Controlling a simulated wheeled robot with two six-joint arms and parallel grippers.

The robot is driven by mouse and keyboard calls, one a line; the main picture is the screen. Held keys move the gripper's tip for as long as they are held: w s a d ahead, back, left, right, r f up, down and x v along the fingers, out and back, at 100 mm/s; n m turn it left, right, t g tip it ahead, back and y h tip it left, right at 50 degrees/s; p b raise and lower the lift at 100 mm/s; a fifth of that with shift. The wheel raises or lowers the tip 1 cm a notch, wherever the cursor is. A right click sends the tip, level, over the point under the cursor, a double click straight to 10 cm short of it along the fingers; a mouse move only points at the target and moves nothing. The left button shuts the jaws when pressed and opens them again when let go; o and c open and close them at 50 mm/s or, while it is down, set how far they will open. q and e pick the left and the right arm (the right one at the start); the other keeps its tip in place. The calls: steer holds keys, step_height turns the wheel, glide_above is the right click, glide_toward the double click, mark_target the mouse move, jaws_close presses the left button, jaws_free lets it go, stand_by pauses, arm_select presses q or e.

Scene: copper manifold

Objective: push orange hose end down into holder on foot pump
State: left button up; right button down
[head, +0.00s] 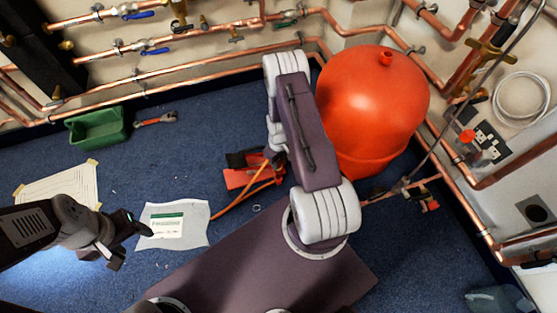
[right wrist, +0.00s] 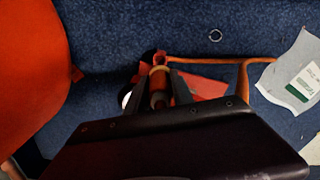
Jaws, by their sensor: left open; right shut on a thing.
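The red and black foot pump (head: 240,178) lies on the blue carpet, left of my right arm, which hides part of it. It also shows in the right wrist view (right wrist: 207,88), partly behind my gripper. The orange hose (head: 232,203) curves over the carpet beside the pump. My right gripper (right wrist: 159,88) is shut on the orange hose end (right wrist: 158,80), over the pump. I cannot tell whether the end is seated in the holder, as my fingers cover that spot. My left gripper (head: 130,238) is open and empty, left of the white sheet.
A large red tank (head: 375,100) stands right of my right arm. A printed white bag or sheet (head: 175,224), a green crate (head: 97,127) and a red-handled tool (head: 155,119) lie on the floor. Copper pipes (head: 190,66) line the walls. Carpet between crate and pump is mostly clear.

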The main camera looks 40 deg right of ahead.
mark_target(279, 168)
steer(key=shift+f+b, duration=1.2)
steer(key=shift+f, duration=1.15)
steer(key=shift+f, duration=0.2)
steer(key=shift+f+b, duration=0.95)
steer(key=shift+f, duration=0.3)
steer(key=shift+f+b, duration=0.4)
steer(key=shift+f, duration=0.35)
steer(key=c, duration=1)
jaws_free()
